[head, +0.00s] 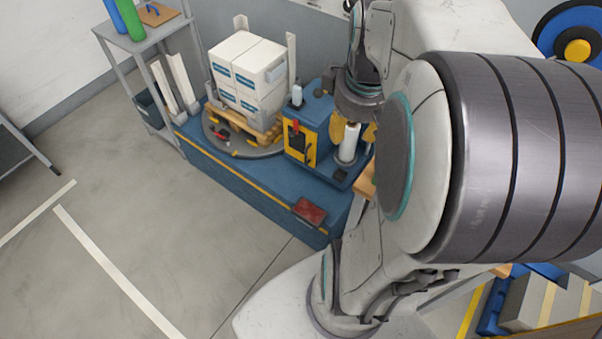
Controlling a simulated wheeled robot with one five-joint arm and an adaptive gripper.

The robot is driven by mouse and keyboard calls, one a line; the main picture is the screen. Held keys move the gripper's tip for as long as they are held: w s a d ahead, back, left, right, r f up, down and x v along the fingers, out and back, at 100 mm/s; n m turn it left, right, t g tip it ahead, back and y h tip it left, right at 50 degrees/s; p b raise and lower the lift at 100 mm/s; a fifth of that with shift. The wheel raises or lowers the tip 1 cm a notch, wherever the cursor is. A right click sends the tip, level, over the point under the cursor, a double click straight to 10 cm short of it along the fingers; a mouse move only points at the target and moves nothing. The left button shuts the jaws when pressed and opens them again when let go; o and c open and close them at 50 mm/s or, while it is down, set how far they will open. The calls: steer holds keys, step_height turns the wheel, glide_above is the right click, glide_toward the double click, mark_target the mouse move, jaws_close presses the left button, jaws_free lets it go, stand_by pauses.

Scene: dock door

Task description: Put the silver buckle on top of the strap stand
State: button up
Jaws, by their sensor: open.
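My gripper (354,128) points down at the right end of the blue bench, partly covered by my own arm. Its yellowish fingers look spread, one on each side of a white upright cylinder (348,146). I cannot tell whether they touch it; nothing is clearly held. I cannot make out the silver buckle. I cannot identify the strap stand with certainty either. My large arm links hide much of the right half of the view, including the area right of the bench.
A blue bench (232,173) carries white boxes (245,72) on a wooden pallet, a blue-yellow machine (300,140) and a dark red pad (309,211). A grey shelf (143,47) stands at left. The floor (170,235) in front is clear. Strapped grey boxes (545,300) lie at bottom right.

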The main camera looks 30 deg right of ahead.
steer(key=s+a+t+y, duration=0.1)
steer(key=s+a, duration=0.3)
steer(key=a, duration=1)
steer(key=shift+a+r+t, duration=0.15)
steer(key=shift+a+t, duration=0.2)
steer(key=shift+t, duration=0.25)
steer(key=shift+s, duration=0.1)
